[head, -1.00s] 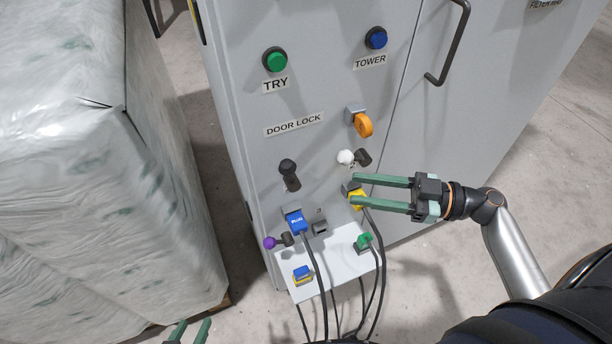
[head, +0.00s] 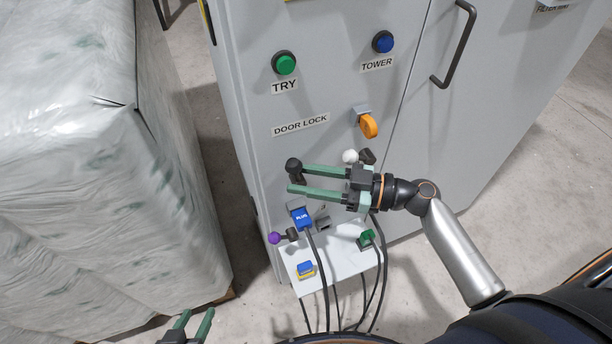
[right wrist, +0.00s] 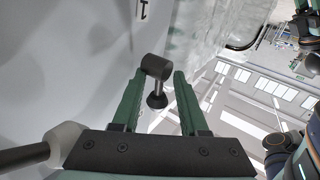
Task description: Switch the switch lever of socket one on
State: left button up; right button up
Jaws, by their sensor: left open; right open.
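A black switch lever (head: 293,166) with a round knob stands on the grey cabinet front, below the DOOR LOCK label. In the right wrist view the lever (right wrist: 157,101) shows between the fingers, with a label "1" (right wrist: 143,10) beyond it. My right gripper (head: 297,180) is open, its fingertips pointing left at this lever; I see no clear contact. A white-knobbed lever (head: 350,156) is just above the right gripper's palm. A purple-knobbed lever (head: 275,238) is lower left. My left gripper (head: 198,312) is open and empty at the bottom edge.
A blue plug (head: 301,218) with a cable sits below the right gripper. A green plug (head: 366,238) and a blue-yellow piece (head: 305,269) are lower. An orange handle (head: 368,126) is above. A wrapped stack (head: 90,180) stands at left.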

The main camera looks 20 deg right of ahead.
jog(key=shift+c, duration=0.2)
pick_arm(q)
jog(key=shift+d+r, duration=0.15)
jog(key=shift+r, duration=0.05)
pick_arm(e)
grip_shut()
pick_arm(q)
jog(key=w+r+m+t+h+b, duration=0.1)
jog(key=w+r+t+b, duration=0.5)
jog(key=r, duration=0.3)
notch_tip(320, 180, up, 15)
jog(key=m+t+h+b, duration=0.1)
jog(key=m+t+h, duration=0.2)
jog(key=t, duration=0.2)
jog(key=shift+w+t+h, duration=0.25)
jog(key=shift+t+h, duration=0.15)
pick_arm(e)
jog(key=shift+d+f+m+t+y, duration=0.1)
jog(key=shift+d+m+t+y, duration=0.05)
jog(key=shift+m+t+y, duration=0.5)
